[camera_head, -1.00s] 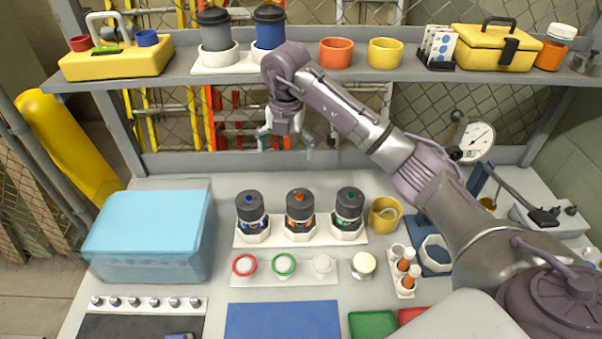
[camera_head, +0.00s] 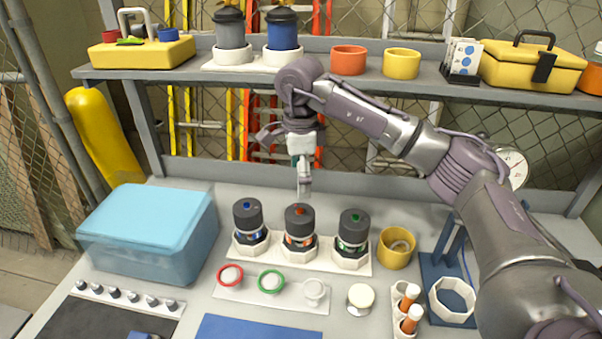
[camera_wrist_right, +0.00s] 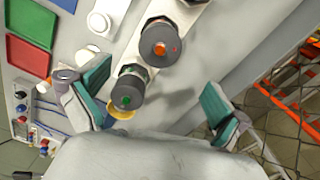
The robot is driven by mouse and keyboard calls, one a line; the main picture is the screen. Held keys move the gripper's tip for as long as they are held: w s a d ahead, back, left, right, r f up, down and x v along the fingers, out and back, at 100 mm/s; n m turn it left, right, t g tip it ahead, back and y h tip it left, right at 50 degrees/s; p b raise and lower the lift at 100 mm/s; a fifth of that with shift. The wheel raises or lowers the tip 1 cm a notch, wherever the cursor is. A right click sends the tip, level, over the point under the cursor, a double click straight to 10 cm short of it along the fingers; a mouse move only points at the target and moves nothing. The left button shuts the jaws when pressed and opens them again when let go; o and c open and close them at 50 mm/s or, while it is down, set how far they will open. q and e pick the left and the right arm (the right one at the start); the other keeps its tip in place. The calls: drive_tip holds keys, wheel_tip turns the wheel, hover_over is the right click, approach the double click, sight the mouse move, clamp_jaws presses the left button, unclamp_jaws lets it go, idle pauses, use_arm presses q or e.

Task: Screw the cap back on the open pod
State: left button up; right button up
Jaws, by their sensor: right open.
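Three dark-capped pods stand in a white rack (camera_head: 355,262) on the bench: one with a blue dot (camera_head: 248,216), one with an orange dot (camera_head: 299,218), one with a green dot (camera_head: 353,226). All three show dark tops; I cannot tell which pod is open. My right gripper (camera_head: 303,180) is above and behind the orange-dot pod in the head view. In the right wrist view my right gripper (camera_wrist_right: 152,103) is open and empty, its teal pads apart, with the green-dot pod (camera_wrist_right: 126,92) and orange-dot pod (camera_wrist_right: 160,42) beyond. My left gripper is out of view.
A white strip (camera_head: 246,293) with red, green and white rings lies before the rack. A blue box (camera_head: 148,230) stands left; the shelf (camera_head: 330,83) is above.

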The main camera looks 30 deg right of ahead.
sight(301, 210)
wheel_tip(301, 210, down, 11)
drive_tip(key=shift+r+p, duration=0.15)
drive_tip(key=shift+p, duration=1.1)
drive_tip(key=shift+f, duration=0.85)
